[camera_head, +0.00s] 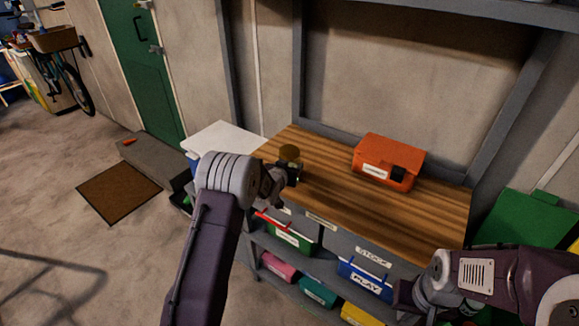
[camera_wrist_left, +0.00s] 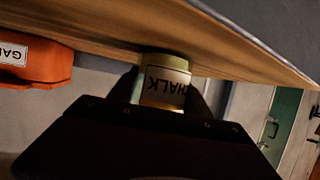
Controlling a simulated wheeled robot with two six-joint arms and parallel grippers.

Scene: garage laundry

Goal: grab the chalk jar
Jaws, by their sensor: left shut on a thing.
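The chalk jar (camera_wrist_left: 165,86) has a white label reading CHALK, upside down in the left wrist view, and a yellowish end. In the head view the jar (camera_head: 290,152) shows as a small brownish round shape at the left end of the wooden worktop (camera_head: 345,180). My left gripper (camera_head: 291,170) is shut on the jar, with a dark finger on each side of it in the left wrist view. I cannot tell whether the jar still touches the worktop. My right gripper (camera_head: 405,296) is low at the right, dark and partly hidden, its jaws unclear.
An orange labelled case (camera_head: 388,162) sits towards the back of the worktop. Below are shelves with several coloured bins, including a blue one labelled PLAY (camera_head: 363,280). A white-topped unit (camera_head: 222,138) stands left of the worktop, and a green bin (camera_head: 525,218) stands right. The worktop's middle is clear.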

